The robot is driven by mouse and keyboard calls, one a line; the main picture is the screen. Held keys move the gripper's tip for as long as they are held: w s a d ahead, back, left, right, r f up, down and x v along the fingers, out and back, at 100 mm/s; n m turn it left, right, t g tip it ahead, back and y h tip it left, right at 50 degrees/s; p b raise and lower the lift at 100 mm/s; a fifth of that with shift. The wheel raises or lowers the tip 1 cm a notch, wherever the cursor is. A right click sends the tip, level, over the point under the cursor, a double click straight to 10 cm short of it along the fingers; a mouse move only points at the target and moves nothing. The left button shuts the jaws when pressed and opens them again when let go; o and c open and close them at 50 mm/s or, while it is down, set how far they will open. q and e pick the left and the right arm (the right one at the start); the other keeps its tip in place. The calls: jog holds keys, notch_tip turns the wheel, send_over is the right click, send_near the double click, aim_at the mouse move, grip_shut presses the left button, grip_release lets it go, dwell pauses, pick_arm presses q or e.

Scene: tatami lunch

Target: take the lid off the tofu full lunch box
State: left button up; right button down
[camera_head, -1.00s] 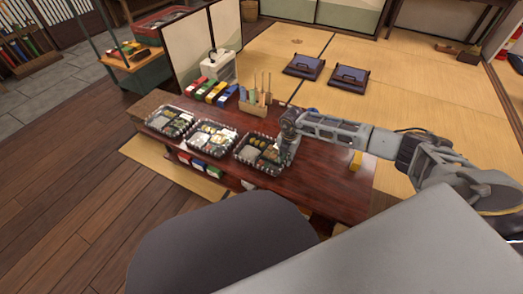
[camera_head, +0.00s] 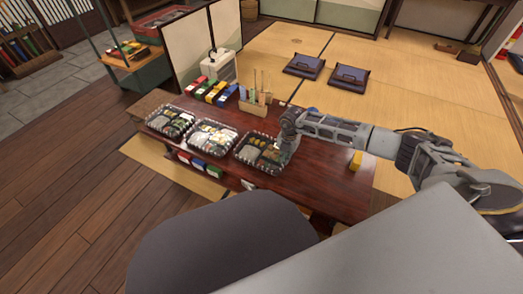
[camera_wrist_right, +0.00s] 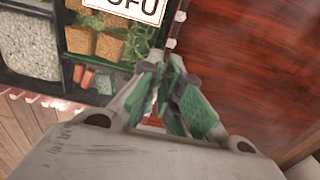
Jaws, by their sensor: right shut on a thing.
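The tofu lunch box (camera_head: 243,161) is the rightmost of the 3 boxes on the dark red table in the head view. It is a black tray with a clear lid. In the right wrist view its contents (camera_wrist_right: 110,46) show brown cubes and greens beside white rice, under a white label (camera_wrist_right: 140,8) ending in "OFU". My right gripper (camera_head: 285,150) is at the right edge of this box. In the wrist view its fingers (camera_wrist_right: 168,72) are closed together at the box's rim, shut on the clear lid's edge; the exact grip is hard to see. My left gripper is not in view.
Two more lunch boxes (camera_head: 213,137) (camera_head: 171,122) stand to the left on the table (camera_head: 320,182). Behind them are colored cartons (camera_head: 213,92) and a wooden holder (camera_head: 254,107) with utensils. A yellow object (camera_head: 356,161) lies at the right. The table between it and the gripper is clear.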

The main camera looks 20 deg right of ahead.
jog(key=shift+r, duration=0.1)
jog(key=shift+r+p, duration=2.3)
jog(key=shift+r, duration=0.1)
